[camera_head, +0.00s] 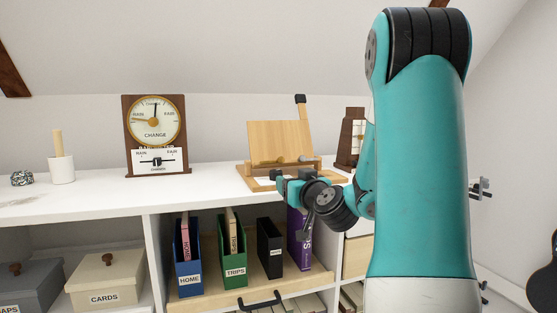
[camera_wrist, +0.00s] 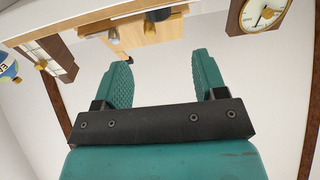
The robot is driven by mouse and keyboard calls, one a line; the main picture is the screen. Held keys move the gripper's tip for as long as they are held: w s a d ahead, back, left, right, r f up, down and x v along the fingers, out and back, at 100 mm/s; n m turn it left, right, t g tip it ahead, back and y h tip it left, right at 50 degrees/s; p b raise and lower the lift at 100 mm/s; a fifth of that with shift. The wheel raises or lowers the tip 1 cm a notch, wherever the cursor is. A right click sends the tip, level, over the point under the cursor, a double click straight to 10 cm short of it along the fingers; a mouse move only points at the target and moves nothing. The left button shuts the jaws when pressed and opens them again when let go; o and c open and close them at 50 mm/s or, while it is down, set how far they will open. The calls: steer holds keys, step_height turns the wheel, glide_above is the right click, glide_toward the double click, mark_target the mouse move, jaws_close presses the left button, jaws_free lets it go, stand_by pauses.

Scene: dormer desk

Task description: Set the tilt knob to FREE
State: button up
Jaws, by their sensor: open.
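A wooden stand with a tilted board (camera_head: 280,140) stands on the white shelf top, right of centre in the head view. The board also shows inverted at the top of the wrist view (camera_wrist: 138,32). A dark cylindrical part (camera_wrist: 158,14) and a grey one (camera_wrist: 113,36) lie against it there; I cannot tell which is the tilt knob, and no FREE mark is readable. My gripper (camera_head: 281,181) is in front of the stand's base and partly covers it. In the wrist view my gripper (camera_wrist: 160,62) is open, with nothing between its fingers.
A barometer (camera_head: 155,130) stands left on the shelf top (camera_head: 100,195), with a white pot (camera_head: 61,170) farther left. A dark wooden case (camera_head: 349,140) stands close right of the stand. File boxes (camera_head: 188,258) fill the compartment below. The top between barometer and stand is clear.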

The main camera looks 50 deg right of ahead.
mark_target(278, 173)
steer(key=p+x, duration=0.6)
steer(key=p, duration=0.1)
steer(key=p+x, duration=0.3)
steer(key=p, duration=0.1)
steer(key=shift+w+d+r, duration=0.15)
steer(key=shift+r, duration=0.15)
steer(key=shift+w+d+f+p, duration=0.15)
steer(key=shift+w+d+p, duration=0.05)
steer(key=shift+w+p, duration=0.25)
steer(key=shift+w+d+f+p, duration=0.15)
steer(key=shift+w+d+p, duration=0.05)
steer(key=shift+w+p, duration=0.2)
